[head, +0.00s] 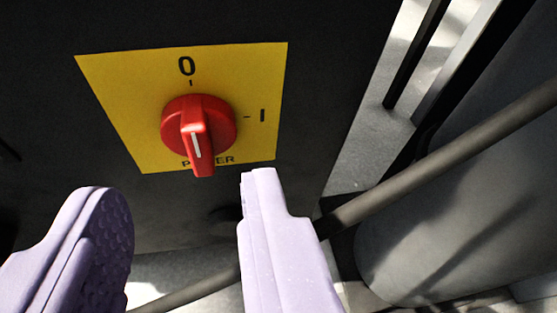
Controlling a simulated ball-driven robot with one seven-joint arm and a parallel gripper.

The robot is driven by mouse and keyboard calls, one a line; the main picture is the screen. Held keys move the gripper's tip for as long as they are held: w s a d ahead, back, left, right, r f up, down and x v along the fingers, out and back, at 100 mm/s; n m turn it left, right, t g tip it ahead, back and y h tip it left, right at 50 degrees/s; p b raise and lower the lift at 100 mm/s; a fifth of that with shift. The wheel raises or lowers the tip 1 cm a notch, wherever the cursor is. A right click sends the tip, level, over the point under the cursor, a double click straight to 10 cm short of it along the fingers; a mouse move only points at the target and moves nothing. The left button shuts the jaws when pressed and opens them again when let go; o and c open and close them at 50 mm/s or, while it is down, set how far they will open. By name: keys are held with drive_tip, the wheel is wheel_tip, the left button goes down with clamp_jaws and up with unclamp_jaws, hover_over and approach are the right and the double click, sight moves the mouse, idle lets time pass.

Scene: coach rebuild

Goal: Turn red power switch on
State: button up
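The red power switch (215,125) is a round rotary knob with a raised grip bar and a white line along it. It sits on a yellow plate (120,90) marked 0 at the top, I at the right and POWER below, partly covered by the knob. The bar stands upright, in line with the 0 mark, not turned toward I. My gripper (183,195) is open, with two lavender fingers spread wide. They are below the knob in the picture, one to its lower left and one to its lower right. Nothing is between them and neither visibly touches the knob.
The plate is on a dark panel (330,60) whose right edge slants down. A grey bar (440,160) crosses diagonally at the right and passes behind the right finger. A large grey rounded body (450,240) stands at lower right. Pale floor shows beyond the panel.

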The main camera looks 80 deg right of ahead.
sight(193, 134)
drive_tip(key=b+x, duration=0.2)
drive_tip(key=x, duration=0.4)
drive_tip(key=shift+w, duration=0.15)
clamp_jaws()
